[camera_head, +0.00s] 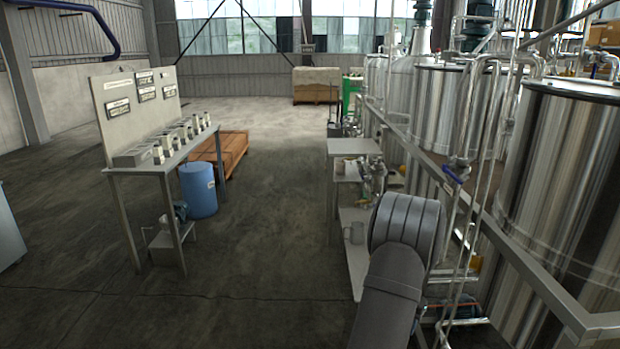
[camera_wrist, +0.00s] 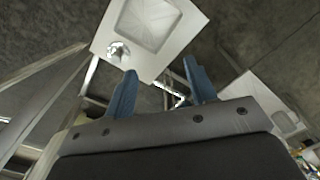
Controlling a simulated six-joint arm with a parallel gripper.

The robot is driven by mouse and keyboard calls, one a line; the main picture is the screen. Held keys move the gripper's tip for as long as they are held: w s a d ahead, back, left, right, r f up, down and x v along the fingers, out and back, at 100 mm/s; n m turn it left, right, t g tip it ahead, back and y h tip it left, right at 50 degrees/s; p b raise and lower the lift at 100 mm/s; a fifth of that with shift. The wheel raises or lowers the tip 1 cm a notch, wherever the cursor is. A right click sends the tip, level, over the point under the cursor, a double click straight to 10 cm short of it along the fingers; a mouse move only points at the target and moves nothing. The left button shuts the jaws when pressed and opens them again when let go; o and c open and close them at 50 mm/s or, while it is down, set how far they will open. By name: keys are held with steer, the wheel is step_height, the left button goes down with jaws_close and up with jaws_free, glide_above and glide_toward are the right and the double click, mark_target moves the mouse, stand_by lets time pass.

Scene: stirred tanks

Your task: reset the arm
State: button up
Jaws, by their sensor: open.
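My gripper (camera_wrist: 160,88) shows in the wrist view with two blue fingers standing apart. The gap between them is empty, and they point toward a white surface with a square recess (camera_wrist: 146,22) and a small shiny round item (camera_wrist: 118,52) on it. In the head view my arm comes up from the bottom right of centre, in front of the steel tanks. My gripper is hidden there behind the arm's thick grey joint.
Steel tanks (camera_head: 565,190) with pipes and a rail line the right side. A grey table (camera_head: 150,170) with boxes and a blue drum (camera_head: 198,190) stand left. The floor between is clear.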

steer(key=w+a+r+n, duration=0.2)
steer(key=w+a+r, duration=0.1)
steer(key=a+r, duration=0.7)
steer(key=shift+a+r, duration=0.2)
steer(key=shift+a, duration=1.4)
